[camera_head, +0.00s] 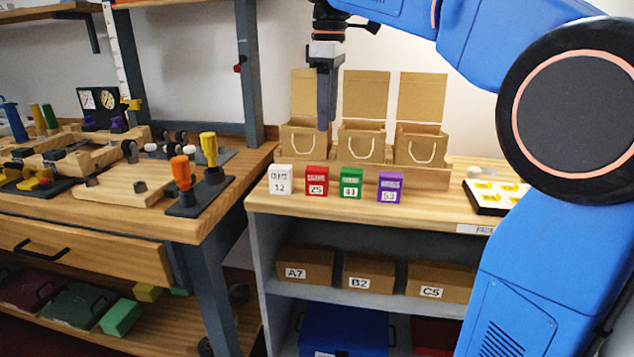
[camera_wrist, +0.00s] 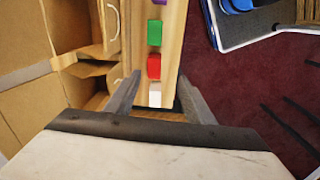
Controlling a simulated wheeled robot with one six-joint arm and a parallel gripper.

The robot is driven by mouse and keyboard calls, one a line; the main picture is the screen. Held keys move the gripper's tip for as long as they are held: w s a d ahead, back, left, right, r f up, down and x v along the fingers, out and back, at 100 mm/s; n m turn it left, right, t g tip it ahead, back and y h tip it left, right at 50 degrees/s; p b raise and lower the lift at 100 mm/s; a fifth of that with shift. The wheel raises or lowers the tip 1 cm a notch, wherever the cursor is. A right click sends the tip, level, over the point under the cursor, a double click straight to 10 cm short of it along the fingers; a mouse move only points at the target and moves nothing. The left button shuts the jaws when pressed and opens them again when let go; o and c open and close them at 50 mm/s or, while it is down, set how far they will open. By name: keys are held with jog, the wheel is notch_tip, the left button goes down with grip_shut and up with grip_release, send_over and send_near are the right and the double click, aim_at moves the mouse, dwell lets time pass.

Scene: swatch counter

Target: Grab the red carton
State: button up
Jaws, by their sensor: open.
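The red carton (camera_head: 316,181) stands on the counter's front part in the head view, between a white carton (camera_head: 281,179) and a green carton (camera_head: 350,184). A purple carton (camera_head: 389,187) stands at the right end of the row. My gripper (camera_head: 325,125) hangs above and behind the row, pointing down, apart from the cartons. In the wrist view, the red carton (camera_wrist: 154,67) lies just beyond the fingertips of my gripper (camera_wrist: 158,84), roughly midway between them. The white carton (camera_wrist: 155,95) shows between the open fingers. Nothing is held.
Several open kraft bags (camera_head: 362,142) with handles stand right behind the cartons. A tray with yellow pieces (camera_head: 497,192) lies on the counter's right. A wooden workbench (camera_head: 200,215) with a post and tools stands to the left. The counter strip before the cartons is narrow.

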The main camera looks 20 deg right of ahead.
aim_at(317, 168)
jog(key=shift+n, duration=0.7)
jog(key=w+f, duration=0.1)
jog(key=f, duration=0.2)
jog(key=w+f, duration=0.1)
jog(key=f, duration=0.3)
jog(key=w+a+f, duration=0.1)
jog(key=f, duration=0.2)
jog(key=shift+f, duration=0.15)
jog(key=shift+a+f, duration=0.15)
jog(key=shift+f, duration=1.2)
jog(key=shift+a+f, duration=0.1)
jog(key=shift+f, duration=1.2)
jog(key=c, duration=1.1)
